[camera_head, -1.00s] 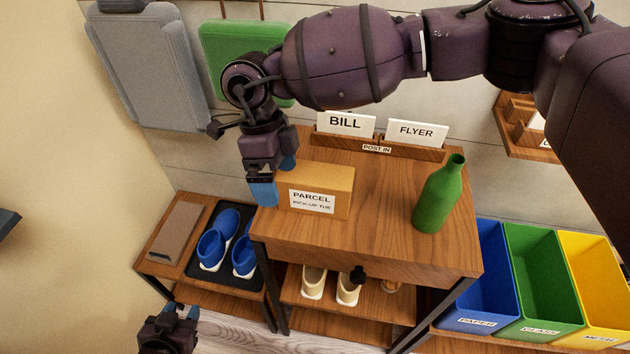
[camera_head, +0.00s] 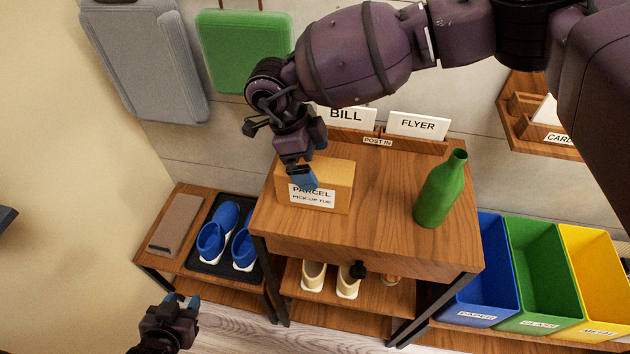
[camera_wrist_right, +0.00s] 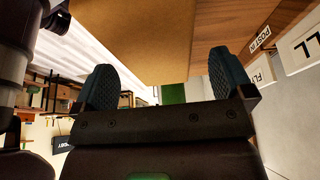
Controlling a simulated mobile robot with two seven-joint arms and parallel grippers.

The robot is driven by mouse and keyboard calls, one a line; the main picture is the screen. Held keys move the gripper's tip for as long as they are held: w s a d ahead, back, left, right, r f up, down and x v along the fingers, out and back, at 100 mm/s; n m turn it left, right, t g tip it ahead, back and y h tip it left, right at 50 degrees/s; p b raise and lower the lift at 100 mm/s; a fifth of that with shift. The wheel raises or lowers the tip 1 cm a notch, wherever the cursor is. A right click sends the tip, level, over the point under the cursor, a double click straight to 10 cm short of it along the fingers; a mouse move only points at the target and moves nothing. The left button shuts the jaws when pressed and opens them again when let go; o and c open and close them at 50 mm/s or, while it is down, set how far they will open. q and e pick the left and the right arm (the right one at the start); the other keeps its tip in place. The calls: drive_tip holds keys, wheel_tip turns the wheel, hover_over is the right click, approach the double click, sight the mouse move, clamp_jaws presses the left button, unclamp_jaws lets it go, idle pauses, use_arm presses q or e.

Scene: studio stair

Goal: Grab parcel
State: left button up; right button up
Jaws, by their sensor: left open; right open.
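The parcel (camera_head: 338,176) is a tan box with a white label reading "PARCEL PICK-UP TUE". It sits on the wooden cabinet top (camera_head: 390,205), left of the green bottle. In the right wrist view the parcel (camera_wrist_right: 130,35) fills the upper middle, just beyond and between the two open fingers (camera_wrist_right: 165,80). Whether they touch it cannot be told. My left gripper (camera_head: 182,301) is open and empty, low at the left, above the floor.
A green bottle (camera_head: 440,190) stands right of the parcel. Behind it, a post holder (camera_head: 378,140) carries BILL and FLYER cards. Blue shoes (camera_head: 225,225) sit on a tray on the left bench. Blue, green and yellow bins (camera_head: 540,275) stand at the right.

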drive_tip(key=shift+a+x, duration=0.1)
drive_tip(key=shift+x, duration=0.95)
drive_tip(key=shift+a+x, duration=0.15)
drive_tip(key=shift+x, duration=0.95)
drive_tip(key=shift+f, duration=0.25)
drive_tip(key=c, duration=1.2)
